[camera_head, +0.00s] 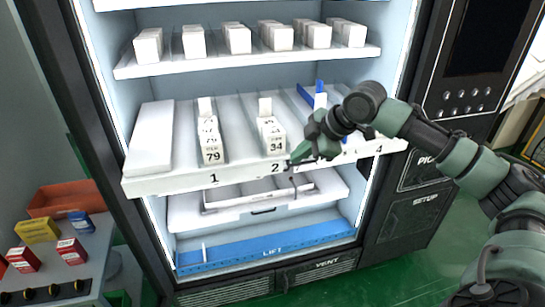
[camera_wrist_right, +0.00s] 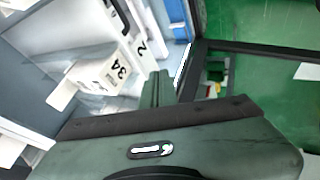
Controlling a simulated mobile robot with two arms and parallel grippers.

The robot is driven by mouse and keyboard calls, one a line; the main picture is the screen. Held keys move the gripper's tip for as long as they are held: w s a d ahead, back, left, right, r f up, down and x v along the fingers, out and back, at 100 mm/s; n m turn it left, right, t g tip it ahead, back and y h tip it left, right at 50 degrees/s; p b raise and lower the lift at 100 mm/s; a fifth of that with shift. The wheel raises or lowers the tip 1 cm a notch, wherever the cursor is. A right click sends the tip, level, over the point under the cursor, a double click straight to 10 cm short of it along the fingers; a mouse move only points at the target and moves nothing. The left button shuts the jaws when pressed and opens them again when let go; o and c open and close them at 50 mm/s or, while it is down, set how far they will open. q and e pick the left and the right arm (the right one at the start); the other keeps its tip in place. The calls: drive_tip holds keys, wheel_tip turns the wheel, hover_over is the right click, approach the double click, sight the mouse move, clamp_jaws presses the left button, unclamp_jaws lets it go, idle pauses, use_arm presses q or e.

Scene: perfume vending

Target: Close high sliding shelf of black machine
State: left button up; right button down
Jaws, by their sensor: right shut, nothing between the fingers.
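The black vending machine (camera_head: 408,90) stands open in front of me. Its numbered sliding shelf (camera_head: 245,174) is pulled out past the shelf above and carries white boxes marked 79 (camera_head: 211,148) and 34 (camera_head: 273,140). My right gripper (camera_head: 291,162) is shut and empty at the shelf's front edge, right of the number 2. I cannot tell whether it touches the edge. In the right wrist view the closed fingers (camera_wrist_right: 158,88) lie beside the shelf front, with the box marked 34 (camera_wrist_right: 116,72) to the left. My left gripper is not in view.
A fixed-looking upper shelf (camera_head: 250,62) holds several white boxes. Below are a white tray (camera_head: 262,206) and a blue strip marked LIFT (camera_head: 270,250). At left, a grey cart (camera_head: 92,272) holds small boxes and an orange bin (camera_head: 66,198). Green floor shows at right.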

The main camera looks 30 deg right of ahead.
drive_tip(key=p, duration=0.3)
approach(270, 166)
wheel_tip(270, 166, down, 3)
drive_tip(key=s+a, duration=0.1)
drive_tip(key=a, duration=0.1)
drive_tip(key=shift+w+d+p, duration=0.1)
drive_tip(key=shift+w+p, duration=0.35)
drive_tip(key=shift+w, duration=0.5)
drive_tip(key=shift+w+d+f+p, duration=0.25)
drive_tip(key=shift+w+d+p, duration=0.1)
drive_tip(key=shift+w, duration=0.4)
